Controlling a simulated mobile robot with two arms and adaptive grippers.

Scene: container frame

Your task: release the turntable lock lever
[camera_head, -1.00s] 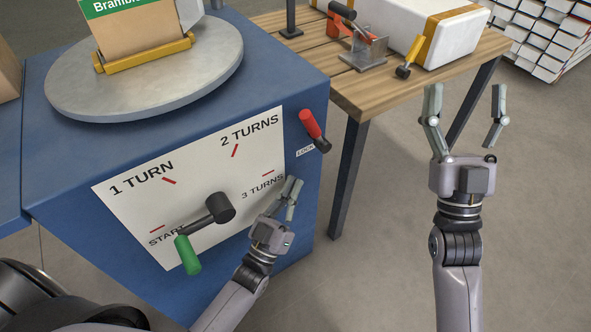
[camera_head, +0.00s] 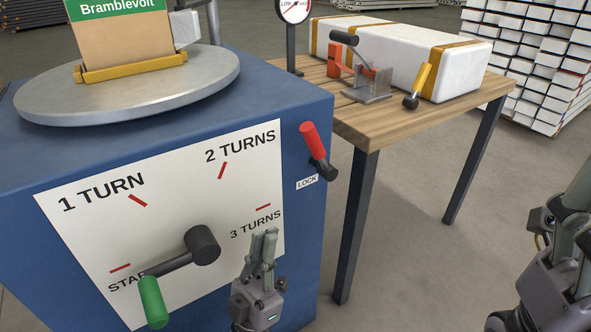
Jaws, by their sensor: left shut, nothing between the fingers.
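The lock lever (camera_head: 315,145) is on the blue cabinet's (camera_head: 303,222) front face near its right edge. Its red grip points up and slightly left from a dark pivot, above a small LOCK label (camera_head: 306,182). The round grey turntable (camera_head: 205,87) lies on top of the cabinet. My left gripper (camera_head: 265,236) is shut and empty in front of the white dial panel, under the 3 TURNS mark. It is below and left of the lever, apart from it. My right gripper (camera_head: 573,222) is partly cut off at the right edge, and its jaws cannot be made out.
A crank with a green handle (camera_head: 153,302) points down-left near START, left of my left gripper. A wooden table (camera_head: 360,125) with a white box (camera_head: 400,58), a clamp (camera_head: 367,85) and a yellow-handled lever (camera_head: 419,84) stands right of the cabinet. A carton (camera_head: 118,45) sits on the turntable.

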